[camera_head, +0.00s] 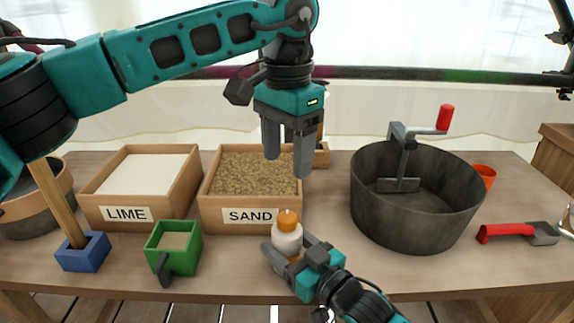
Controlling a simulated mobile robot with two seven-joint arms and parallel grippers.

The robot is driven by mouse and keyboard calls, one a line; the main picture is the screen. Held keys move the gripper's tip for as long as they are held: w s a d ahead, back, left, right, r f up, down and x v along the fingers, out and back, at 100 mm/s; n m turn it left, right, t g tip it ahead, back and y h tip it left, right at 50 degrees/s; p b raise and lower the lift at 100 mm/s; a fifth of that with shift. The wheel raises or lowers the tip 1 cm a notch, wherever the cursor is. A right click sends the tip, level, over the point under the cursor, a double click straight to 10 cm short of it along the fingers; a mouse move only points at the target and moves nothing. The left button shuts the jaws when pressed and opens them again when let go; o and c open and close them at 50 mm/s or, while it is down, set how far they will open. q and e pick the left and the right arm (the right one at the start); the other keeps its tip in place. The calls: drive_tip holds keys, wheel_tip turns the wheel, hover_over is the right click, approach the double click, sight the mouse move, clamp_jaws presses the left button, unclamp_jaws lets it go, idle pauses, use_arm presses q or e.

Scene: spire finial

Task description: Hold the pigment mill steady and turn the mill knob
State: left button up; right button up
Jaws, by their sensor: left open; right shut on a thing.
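The pigment mill (287,237) is a small white body standing near the table's front edge, in front of the sand box. Its orange knob (288,218) is on top, and some orange also shows below the white part. My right gripper (285,252) is shut on the mill's lower body, coming in from the lower right. My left gripper (287,165) is open and empty, pointing down above the mill and in front of the sand box, apart from the knob.
Boxes of lime (118,212) and sand (245,214) stand behind. A green measure (187,243) and blue block (82,252) are left. A large grey mixing tub (408,215) with a red-handled crank (445,118) and a red-handled trowel (515,233) are right.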

drive_tip(key=o, duration=1.2)
